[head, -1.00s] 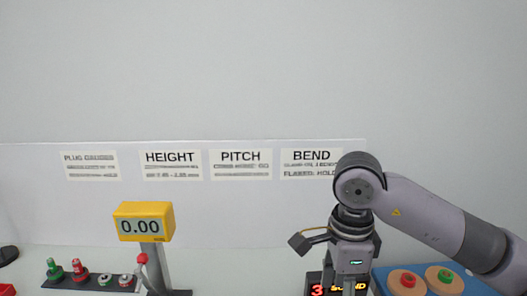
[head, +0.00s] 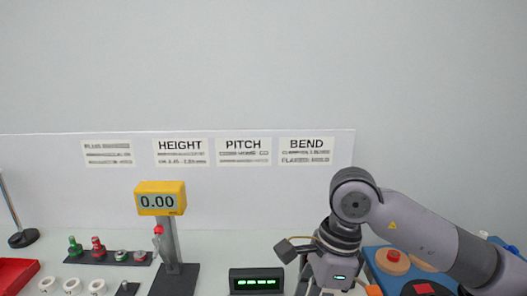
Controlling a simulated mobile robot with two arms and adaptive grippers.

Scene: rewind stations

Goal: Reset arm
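My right arm comes in from the right. Its gripper (head: 318,292) hangs at the bottom edge, tilted down and left, with its fingertips cut off by the frame, so I cannot tell whether it is open or shut or holds anything. My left arm and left gripper are out of view.
A yellow gauge (head: 160,198) reading 0.00 stands on a grey post. A dark display (head: 257,281) with green marks sits left of my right gripper. Several plugs stand on a dark rack (head: 84,257), with white rings in front. A red tray (head: 14,275) is at left, a blue tray (head: 376,257) at right.

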